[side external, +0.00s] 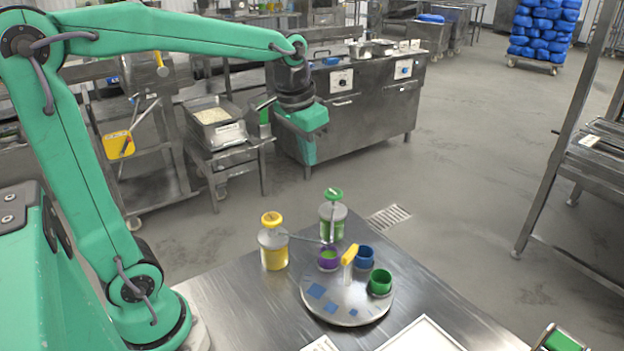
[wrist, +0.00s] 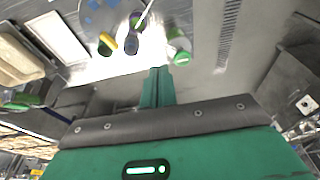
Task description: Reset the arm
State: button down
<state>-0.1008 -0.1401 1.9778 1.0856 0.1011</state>
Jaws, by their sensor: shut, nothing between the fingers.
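My gripper (side external: 302,158) is raised at the end of the outstretched arm, high above and behind the steel table (side external: 230,305) in the side view. It hangs with its fingers down and touches nothing that I can see. In the wrist view the green fingers (wrist: 158,72) are together with nothing between them.
On the table stand a yellow-topped pump jar (side external: 274,252), a green-topped pump jar (side external: 332,222) and a round plate (side external: 345,312) bearing purple, blue and green cups. A tray of rice (side external: 212,116) and a steel cooking counter (side external: 365,110) stand behind.

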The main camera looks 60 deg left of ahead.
jog(key=s+d+f+t, duration=0.2)
jog(key=s+d+t, duration=0.1)
jog(key=s, duration=1)
jog(key=shift+s+d+f, duration=0.2)
jog(key=shift+s+d, duration=0.05)
jog(key=shift+d, duration=0.05)
